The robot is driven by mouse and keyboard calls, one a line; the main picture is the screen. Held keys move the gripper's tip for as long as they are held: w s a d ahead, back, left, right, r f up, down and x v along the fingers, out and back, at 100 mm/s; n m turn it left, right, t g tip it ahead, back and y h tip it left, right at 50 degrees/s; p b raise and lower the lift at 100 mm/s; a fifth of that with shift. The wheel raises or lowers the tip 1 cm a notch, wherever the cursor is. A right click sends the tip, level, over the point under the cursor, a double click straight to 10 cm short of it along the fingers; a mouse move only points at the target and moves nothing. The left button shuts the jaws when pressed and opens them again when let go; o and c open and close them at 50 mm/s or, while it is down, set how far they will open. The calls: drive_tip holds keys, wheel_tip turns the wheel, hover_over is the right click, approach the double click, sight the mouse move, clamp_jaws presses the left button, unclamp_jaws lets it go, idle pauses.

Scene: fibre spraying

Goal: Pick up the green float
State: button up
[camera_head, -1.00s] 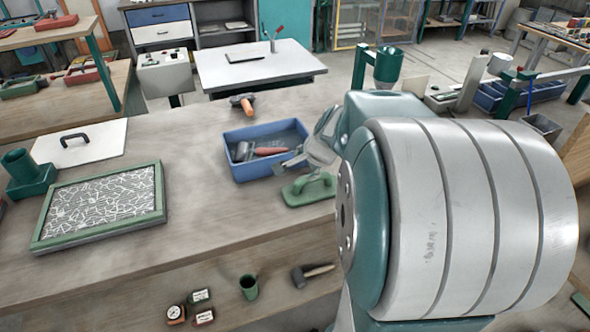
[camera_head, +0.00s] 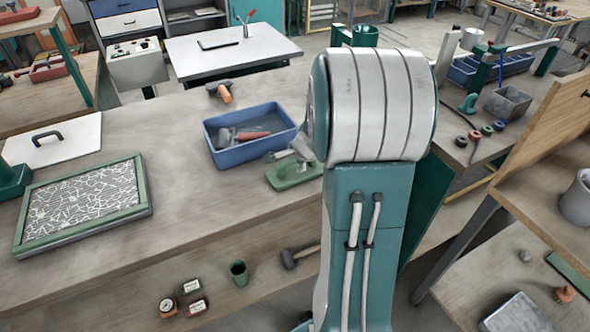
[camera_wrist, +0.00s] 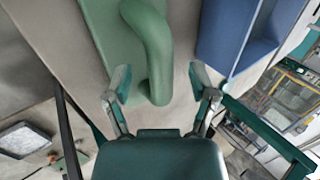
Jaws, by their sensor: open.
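The green float (camera_head: 296,176) lies flat on the workbench in the head view, just in front of the blue tray. It has a green plate and a raised curved handle. My gripper (camera_head: 291,150) is at the float's handle, partly hidden behind my arm. In the wrist view, the green float's handle (camera_wrist: 148,40) reaches down between the two open fingers of my gripper (camera_wrist: 161,90). A gap shows between the handle and each finger. The float's plate lies beyond.
The blue tray (camera_head: 222,156) holds a red-handled tool and stands close behind the float. A green-framed panel (camera_head: 145,190) lies to the left on the bench. An orange-handled tool (camera_head: 223,93) lies behind the tray. The bench between panel and tray is clear.

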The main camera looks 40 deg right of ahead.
drive_tip(key=shift+w+d+f, duration=0.2)
drive_tip(key=shift+w+f, duration=0.1)
drive_tip(key=shift+f, duration=0.15)
drive_tip(key=shift+w+d+f, duration=0.1)
drive_tip(key=shift+d+f, duration=0.15)
drive_tip(key=shift+d, duration=0.05)
drive_tip(key=shift+a+r, duration=0.1)
drive_tip(key=shift+a, duration=0.1)
clamp_jaws()
